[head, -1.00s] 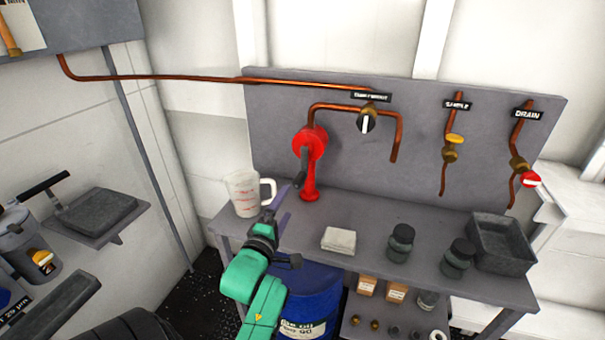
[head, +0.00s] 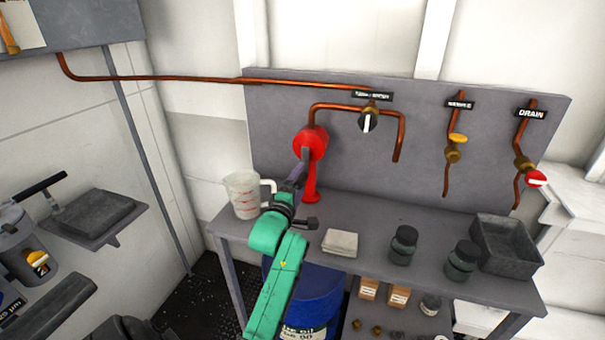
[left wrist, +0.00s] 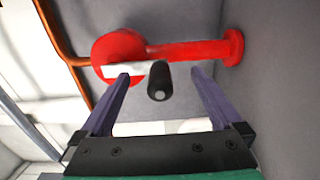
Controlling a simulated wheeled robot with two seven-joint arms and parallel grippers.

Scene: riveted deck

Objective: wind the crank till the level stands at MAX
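The red hand pump (head: 309,143) stands on the bench against the grey back panel. In the left wrist view its red body (left wrist: 118,48) and stem lie behind a pale bar, and the dark crank handle (left wrist: 158,82) points at the camera. My left gripper (head: 299,172) reaches up to the pump from the front. In the left wrist view my left gripper (left wrist: 160,74) is open, with one finger on each side of the handle and a gap on both sides. A clear measuring jug (head: 244,196) with red marks stands left of the pump; its level is unreadable. My right gripper is out of view.
A folded white cloth (head: 340,242), dark jars (head: 404,244) and a grey tray (head: 507,246) stand on the bench to the right. A blue drum (head: 312,290) is below.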

